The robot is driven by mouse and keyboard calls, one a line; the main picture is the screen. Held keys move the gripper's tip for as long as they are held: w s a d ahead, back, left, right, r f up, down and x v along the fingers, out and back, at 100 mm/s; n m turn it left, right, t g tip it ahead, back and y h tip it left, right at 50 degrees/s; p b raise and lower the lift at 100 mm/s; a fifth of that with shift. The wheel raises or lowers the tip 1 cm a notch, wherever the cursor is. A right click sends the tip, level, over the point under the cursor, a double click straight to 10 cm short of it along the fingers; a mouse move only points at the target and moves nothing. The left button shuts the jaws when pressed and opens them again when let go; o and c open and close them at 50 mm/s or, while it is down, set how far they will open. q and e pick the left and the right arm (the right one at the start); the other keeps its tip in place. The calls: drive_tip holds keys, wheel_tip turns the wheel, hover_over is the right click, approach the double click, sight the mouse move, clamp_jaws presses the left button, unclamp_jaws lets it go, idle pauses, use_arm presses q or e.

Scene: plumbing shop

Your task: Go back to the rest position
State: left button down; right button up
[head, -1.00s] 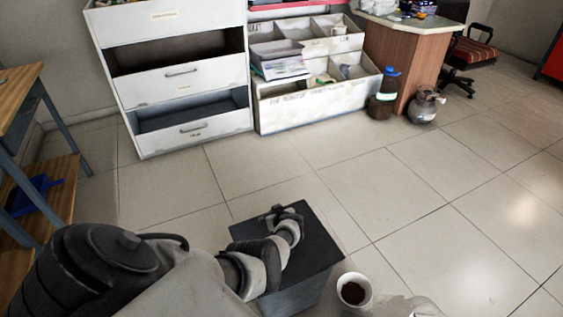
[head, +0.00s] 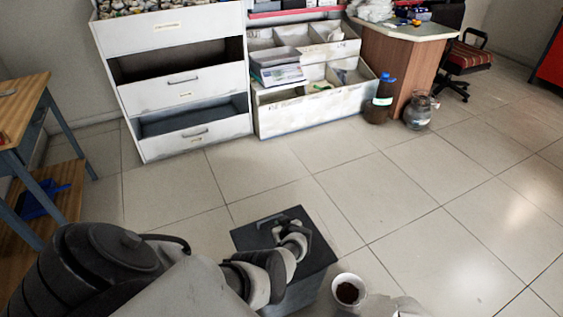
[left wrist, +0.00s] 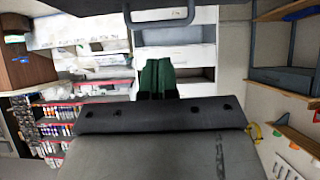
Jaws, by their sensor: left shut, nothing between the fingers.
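My left arm (head: 255,275) comes in from the lower left of the head view and reaches over a dark box-shaped body. Its fingertips are hard to make out there. In the left wrist view my left gripper (left wrist: 158,76) shows as two green fingers side by side, shut with nothing between them. My right gripper is not in view.
A white drawer cabinet (head: 175,86) and open bins (head: 310,112) line the back. A wooden shelf table (head: 30,103) stands left. A blue-capped bottle (head: 379,100) and glass jug (head: 418,111) stand by the counter. Tiled floor is clear to the right.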

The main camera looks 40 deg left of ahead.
use_arm(q)
drive_tip(key=shift+s+d+r, duration=0.1)
drive_tip(key=shift+d+r, duration=0.15)
drive_tip(key=shift+d, duration=0.05)
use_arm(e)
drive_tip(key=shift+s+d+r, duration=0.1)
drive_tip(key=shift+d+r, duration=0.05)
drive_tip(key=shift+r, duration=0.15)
use_arm(q)
drive_tip(key=shift+a, duration=0.1)
